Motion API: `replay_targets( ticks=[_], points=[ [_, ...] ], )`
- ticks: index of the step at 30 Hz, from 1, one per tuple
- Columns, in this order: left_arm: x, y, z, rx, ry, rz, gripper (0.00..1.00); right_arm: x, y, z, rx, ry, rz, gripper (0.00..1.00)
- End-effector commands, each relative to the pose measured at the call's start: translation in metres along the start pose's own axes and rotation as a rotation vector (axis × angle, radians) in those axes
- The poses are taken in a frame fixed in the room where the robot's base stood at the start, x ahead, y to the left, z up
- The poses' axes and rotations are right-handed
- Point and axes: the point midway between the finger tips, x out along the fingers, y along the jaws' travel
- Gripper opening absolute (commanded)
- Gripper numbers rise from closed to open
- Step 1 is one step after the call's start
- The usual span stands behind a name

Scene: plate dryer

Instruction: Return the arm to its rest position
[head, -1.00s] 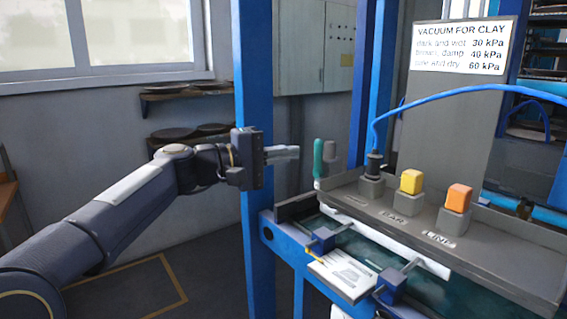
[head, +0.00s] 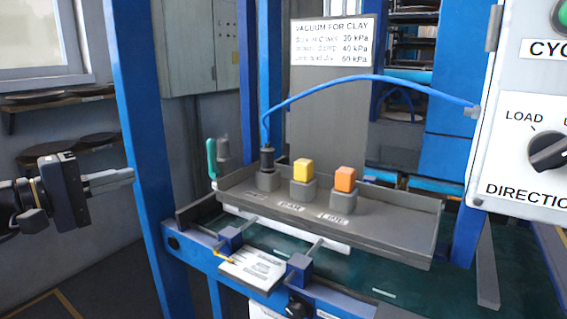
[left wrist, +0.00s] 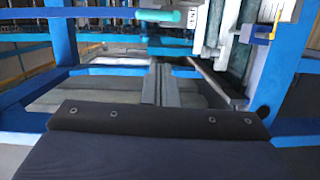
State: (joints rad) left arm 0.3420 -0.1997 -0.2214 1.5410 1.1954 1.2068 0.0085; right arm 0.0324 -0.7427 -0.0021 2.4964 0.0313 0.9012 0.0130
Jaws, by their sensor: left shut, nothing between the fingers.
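My left gripper (head: 108,181) is at the left of the head view, level with the tray and pointing right. Its fingers are shut with nothing between them, and they show in front of the blue post. In the left wrist view my shut fingers (left wrist: 160,84) reach ahead over open space between blue frame bars. My right gripper is not in view.
A grey tray (head: 392,231) holds a blue-hosed plug, a yellow block (head: 303,170) and an orange block (head: 345,179). A blue post (head: 145,150) stands close to my left gripper. A control box (head: 525,100) with a dial is at the right. A sign (head: 332,42) hangs behind.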

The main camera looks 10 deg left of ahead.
Motion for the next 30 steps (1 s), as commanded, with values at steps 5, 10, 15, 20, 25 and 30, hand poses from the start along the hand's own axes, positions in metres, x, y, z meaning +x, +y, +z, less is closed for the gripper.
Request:
replay_targets(
  ticks=[5,10,15,20,25,30],
  points=[
    [0.008,-0.055,0.058,0.046,-0.073,-0.178,0.0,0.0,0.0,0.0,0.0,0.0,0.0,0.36],
    [0.0,-0.143,0.14,0.203,-0.189,-0.451,0.0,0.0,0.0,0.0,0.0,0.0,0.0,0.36],
    [-0.021,-0.213,0.192,0.387,-0.277,-0.647,0.0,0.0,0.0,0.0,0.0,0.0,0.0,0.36],
    [-0.043,-0.266,0.223,0.568,-0.347,-0.784,0.0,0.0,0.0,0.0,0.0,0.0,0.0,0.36],
    [-0.065,-0.296,0.241,0.75,-0.403,-0.891,0.0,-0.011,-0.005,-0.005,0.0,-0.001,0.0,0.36],
    [-0.065,-0.253,0.238,0.738,-0.399,-0.888,0.0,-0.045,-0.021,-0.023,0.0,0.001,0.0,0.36]
  ],
)
